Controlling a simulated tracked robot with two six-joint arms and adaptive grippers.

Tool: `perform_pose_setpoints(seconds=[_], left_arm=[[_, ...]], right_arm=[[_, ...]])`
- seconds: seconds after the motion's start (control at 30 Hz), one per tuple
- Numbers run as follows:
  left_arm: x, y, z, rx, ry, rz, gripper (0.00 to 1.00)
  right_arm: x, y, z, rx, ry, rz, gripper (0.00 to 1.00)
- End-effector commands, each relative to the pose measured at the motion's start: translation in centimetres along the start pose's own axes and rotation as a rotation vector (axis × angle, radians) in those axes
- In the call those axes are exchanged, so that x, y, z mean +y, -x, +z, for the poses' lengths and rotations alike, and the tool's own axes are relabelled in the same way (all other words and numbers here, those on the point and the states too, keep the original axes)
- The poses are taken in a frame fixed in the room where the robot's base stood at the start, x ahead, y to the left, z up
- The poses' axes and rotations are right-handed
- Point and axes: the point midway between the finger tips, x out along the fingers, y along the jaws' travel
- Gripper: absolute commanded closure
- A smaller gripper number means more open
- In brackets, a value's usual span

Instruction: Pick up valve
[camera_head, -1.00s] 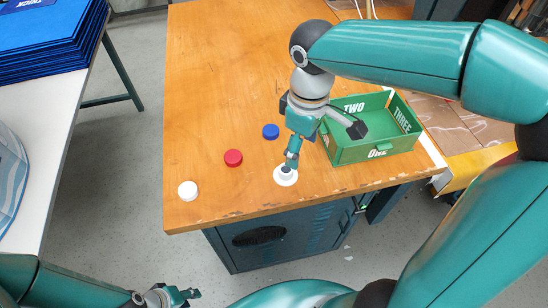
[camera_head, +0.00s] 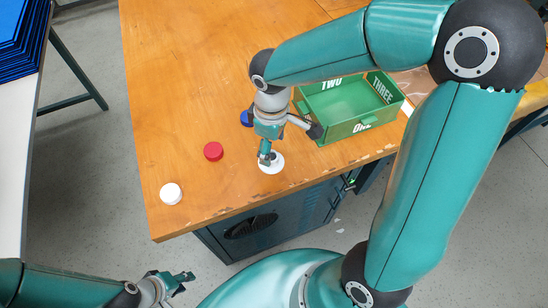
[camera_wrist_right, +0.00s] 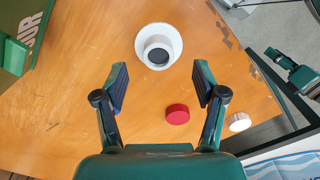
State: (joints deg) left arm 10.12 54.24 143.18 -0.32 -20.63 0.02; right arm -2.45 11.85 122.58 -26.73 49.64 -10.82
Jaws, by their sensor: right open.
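A white round flanged piece with a dark hole (camera_wrist_right: 143,45), which looks like the valve, sits on the wooden table near its front edge; it also shows in the head view (camera_head: 274,167). My right gripper (camera_head: 266,157) points down at it, and in the right wrist view the two fingers (camera_wrist_right: 161,83) are spread with nothing between them. The piece lies beyond the fingertips, roughly centred between them. Whether they touch it cannot be told. My left gripper (camera_head: 186,281) is at the lower left, off the table, with its fingers apart and empty.
A red cap (camera_head: 213,151) and a white cap (camera_head: 171,193) lie to the left of the piece. A blue cap (camera_head: 246,118) is partly hidden by my right gripper. The wooden table (camera_head: 190,80) is clear at the back left.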

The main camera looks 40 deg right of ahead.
Motion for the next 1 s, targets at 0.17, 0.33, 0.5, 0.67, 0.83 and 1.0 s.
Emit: perform_pose_setpoints(seconds=[0.17, 0.33, 0.5, 0.67, 0.83, 1.0], left_arm=[[0.0, 0.0, 0.0, 0.000, 0.000, 0.000, 0.67], [0.0, 0.0, 0.0, 0.000, 0.000, 0.000, 0.67], [-0.1, -0.2, 0.0, 0.000, 0.000, 0.000, 0.67], [-0.1, -0.2, 0.0, 0.000, 0.000, 0.000, 0.67], [-0.1, -0.2, 0.0, 0.000, 0.000, 0.000, 0.67], [-0.1, -0.2, 0.0, 0.000, 0.000, 0.000, 0.67]], right_arm=[[0.0, -1.0, 0.0, -0.003, 0.001, -0.002, 0.30], [0.1, -3.3, -0.2, -0.005, 0.001, -0.003, 0.30], [0.1, -5.3, -0.2, -0.003, 0.000, -0.002, 0.30], [0.1, -5.6, -0.3, 0.000, 0.002, 0.000, 0.30], [0.1, -5.6, -0.3, 0.000, 0.002, 0.000, 0.38], [0.1, -5.5, -0.3, 0.000, 0.002, -0.001, 0.66]])
